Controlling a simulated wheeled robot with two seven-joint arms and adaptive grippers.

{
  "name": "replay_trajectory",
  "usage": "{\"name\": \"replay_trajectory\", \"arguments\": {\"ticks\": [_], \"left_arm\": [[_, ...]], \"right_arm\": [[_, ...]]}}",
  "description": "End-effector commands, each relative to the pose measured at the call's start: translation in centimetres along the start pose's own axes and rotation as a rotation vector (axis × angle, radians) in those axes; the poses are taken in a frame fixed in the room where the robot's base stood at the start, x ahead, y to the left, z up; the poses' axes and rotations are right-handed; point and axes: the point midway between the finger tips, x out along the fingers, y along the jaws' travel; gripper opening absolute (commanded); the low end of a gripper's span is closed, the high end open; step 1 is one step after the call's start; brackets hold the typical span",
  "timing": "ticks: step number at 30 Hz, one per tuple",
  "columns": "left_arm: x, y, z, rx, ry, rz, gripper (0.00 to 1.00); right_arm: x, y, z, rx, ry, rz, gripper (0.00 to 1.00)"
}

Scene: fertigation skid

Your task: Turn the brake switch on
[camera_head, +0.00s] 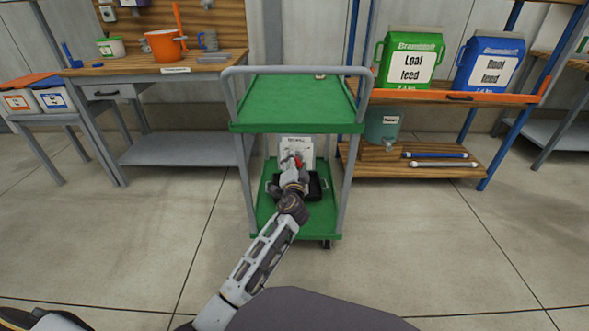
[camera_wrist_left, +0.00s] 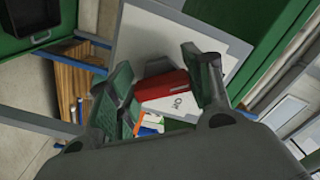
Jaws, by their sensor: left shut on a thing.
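The brake switch has a red lever (camera_wrist_left: 165,84) on a white panel (camera_wrist_left: 138,50). In the head view, the panel (camera_head: 297,145) stands upright at the green cart's lower level, with a bit of red (camera_head: 298,161) in front of it. My left gripper (camera_head: 292,167) reaches in there and hides most of the lever. In the left wrist view, the fingers of my left gripper (camera_wrist_left: 163,76) stand on either side of the red lever, shut on it. My right gripper is not in view.
The green cart (camera_head: 290,100) has grey posts and a top shelf above my left arm. A black tray (camera_head: 316,188) sits on its lower shelf. A workbench (camera_head: 150,68) stands left, a shelf with feed bags (camera_head: 410,57) right. The floor in front is clear.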

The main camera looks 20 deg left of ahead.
Motion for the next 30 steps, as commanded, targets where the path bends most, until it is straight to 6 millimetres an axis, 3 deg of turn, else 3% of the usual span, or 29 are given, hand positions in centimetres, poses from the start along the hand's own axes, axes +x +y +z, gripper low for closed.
{"name": "replay_trajectory", "arguments": {"ticks": [12, 28, 29, 30], "left_arm": [[-0.1, 0.4, 0.2, -0.146, -0.004, 0.004, 0.26], [-0.1, 0.4, 0.2, -0.166, -0.004, 0.004, 0.26], [-0.1, 0.4, 0.2, -0.166, -0.004, 0.004, 0.54], [-0.1, 0.4, 0.2, -0.165, -0.004, 0.004, 0.59]], "right_arm": [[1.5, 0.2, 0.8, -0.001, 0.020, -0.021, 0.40], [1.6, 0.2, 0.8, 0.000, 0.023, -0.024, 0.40], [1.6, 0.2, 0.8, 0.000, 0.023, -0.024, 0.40], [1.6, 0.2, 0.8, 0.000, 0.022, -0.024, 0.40]]}}
